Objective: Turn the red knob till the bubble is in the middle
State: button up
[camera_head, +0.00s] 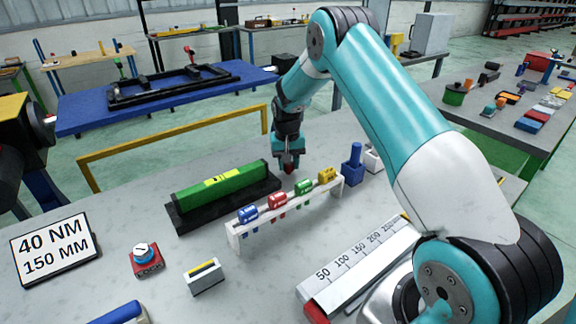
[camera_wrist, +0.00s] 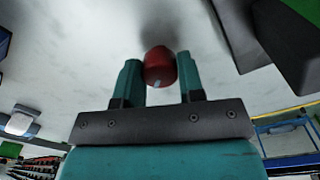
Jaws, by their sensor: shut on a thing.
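The red knob (camera_wrist: 157,68) shows in the wrist view between the two teal fingers of my gripper (camera_wrist: 157,80). A small pale mark shows on the knob's near side. In the head view my gripper (camera_head: 288,166) points down at the right end of the green level (camera_head: 222,186), with the red knob (camera_head: 289,169) at its fingertips. My gripper is shut on the knob. The level lies on a black base (camera_head: 190,219) and has a yellow-green vial (camera_head: 221,177) on top. The bubble is too small to place in the vial.
A white rack (camera_head: 290,216) with blue, red, green and yellow pieces stands close in front of the level. A blue block (camera_head: 352,166) stands right of my gripper. A sign reading 40 NM, 150 MM (camera_head: 53,248) lies at left. A ruler (camera_head: 360,265) lies in front.

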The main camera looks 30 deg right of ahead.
jog(key=m+b, duration=0.1)
jog(key=m, duration=0.4)
jog(key=shift+m, duration=0.3)
jog(key=m, duration=0.5)
jog(key=shift+d+b, duration=0.1)
jog(key=shift+b, duration=0.2)
jog(key=shift+r+m, duration=0.1)
jog(key=shift+m, duration=0.2)
jog(key=o, duration=0.9)
jog(key=r+b, duration=0.2)
jog(key=r, duration=1.5)
jog(key=shift+w+r, duration=0.15)
jog(key=shift+w, duration=0.05)
